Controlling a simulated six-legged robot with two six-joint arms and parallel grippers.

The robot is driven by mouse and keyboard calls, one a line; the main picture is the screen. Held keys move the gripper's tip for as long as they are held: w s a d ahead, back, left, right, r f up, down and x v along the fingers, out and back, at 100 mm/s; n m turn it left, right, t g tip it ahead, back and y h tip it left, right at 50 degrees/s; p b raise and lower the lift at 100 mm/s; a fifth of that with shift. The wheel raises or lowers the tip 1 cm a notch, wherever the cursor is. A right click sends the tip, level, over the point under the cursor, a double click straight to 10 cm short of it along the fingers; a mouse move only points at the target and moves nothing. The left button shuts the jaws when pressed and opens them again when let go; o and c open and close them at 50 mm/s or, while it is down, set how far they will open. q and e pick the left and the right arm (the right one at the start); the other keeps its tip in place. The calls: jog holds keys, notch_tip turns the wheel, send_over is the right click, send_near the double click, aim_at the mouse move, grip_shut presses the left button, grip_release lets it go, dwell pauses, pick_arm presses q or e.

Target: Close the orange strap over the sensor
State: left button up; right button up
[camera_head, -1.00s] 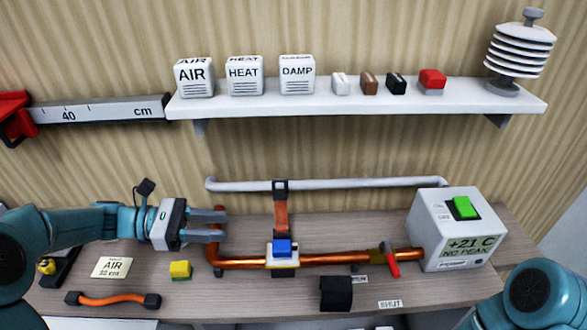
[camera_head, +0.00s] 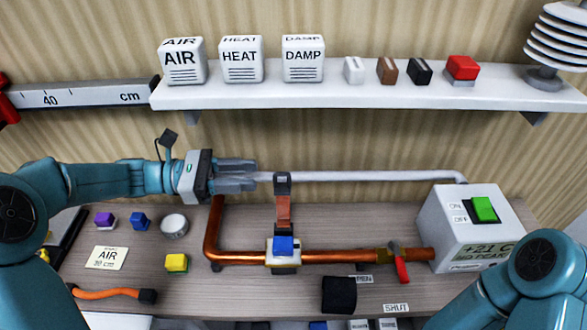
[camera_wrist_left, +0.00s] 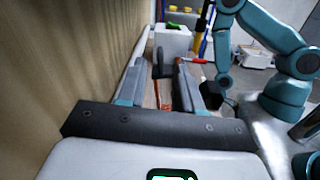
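The orange strap (camera_head: 283,211) stands upright behind the copper pipe, with a dark end piece (camera_head: 282,181) at its top. The sensor, a blue block on a white base (camera_head: 283,245), sits on the pipe in front of the strap, uncovered on top. My left gripper (camera_head: 255,177) points right, just left of the strap's top end and apart from it. In the left wrist view its fingers (camera_wrist_left: 160,90) are spread with nothing held between them, and the strap (camera_wrist_left: 158,66) shows ahead between the fingertips.
The copper pipe (camera_head: 340,256) runs to a white box with a green switch (camera_head: 455,225), past a red-handled valve (camera_head: 400,264). A pale pipe (camera_head: 370,176) runs behind. A black block (camera_head: 339,295) lies in front. A shelf (camera_head: 350,96) with labelled blocks hangs above.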

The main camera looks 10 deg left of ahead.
aim_at(278, 175)
pick_arm(q)
jog(key=x, duration=0.9)
jog(key=shift+d+p, duration=0.15)
jog(key=shift+p, duration=0.25)
grip_shut()
